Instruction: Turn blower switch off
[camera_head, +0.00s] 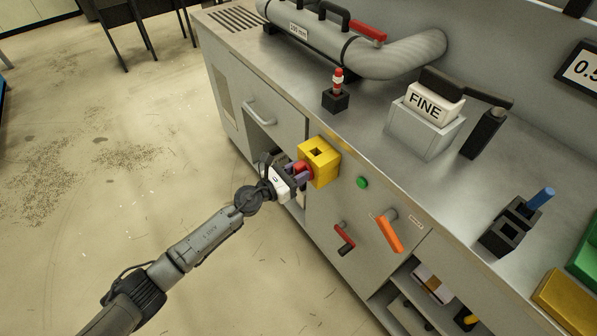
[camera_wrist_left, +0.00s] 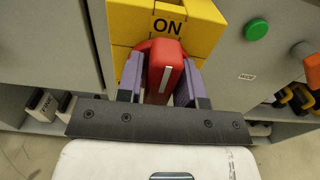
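The blower switch is a yellow box (camera_head: 322,150) on the cabinet front with a red knob (camera_head: 304,168) facing out. In the left wrist view the yellow box (camera_wrist_left: 199,32) reads "ON" above the red knob (camera_wrist_left: 165,72), whose white mark line runs nearly upright. My left gripper (camera_head: 298,174) is at the switch with its purple-padded fingers (camera_wrist_left: 160,80) on either side of the knob, seemingly pressed against both sides. The fingertips are partly hidden by the knob. My right gripper is in neither view.
Right of the switch are a green button (camera_head: 362,183), a red lever (camera_head: 344,238) and an orange lever (camera_head: 389,234). A drawer handle (camera_head: 258,113) sits to the left. Above, the countertop holds a grey pipe (camera_head: 345,45) and a "FINE" block (camera_head: 426,112). The floor at left is open.

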